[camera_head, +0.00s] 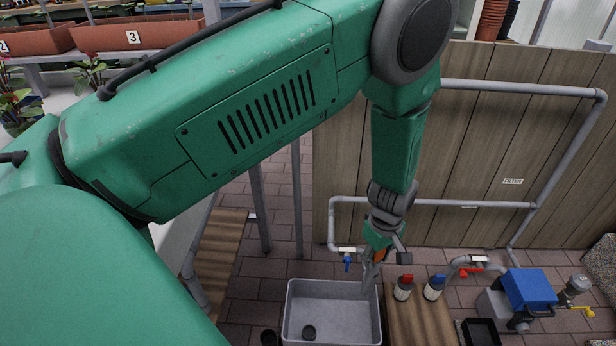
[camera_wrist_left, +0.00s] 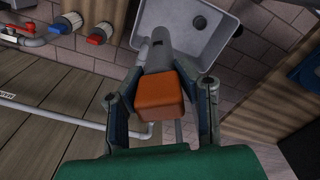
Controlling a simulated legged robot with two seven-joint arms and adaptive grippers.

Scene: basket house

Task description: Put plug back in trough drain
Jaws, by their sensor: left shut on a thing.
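The grey trough (camera_head: 345,296) stands at the bottom centre of the head view and at the top of the left wrist view (camera_wrist_left: 226,42). A dark round spot (camera_head: 309,333) is on its floor, also visible in the left wrist view (camera_wrist_left: 200,22); I cannot tell if it is the drain hole or the plug. My left gripper (camera_head: 376,262) points down above the trough's back right corner. In the left wrist view its fingers (camera_wrist_left: 162,108) are shut on an orange block (camera_wrist_left: 162,96) with a grey shaft (camera_wrist_left: 160,52) extending toward the trough. My right gripper is out of view.
A blue pump box (camera_head: 530,288) stands farther right. Grey pipes (camera_head: 460,203) run along the wooden wall behind. A blue-handled tap (camera_head: 347,262) is behind the trough.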

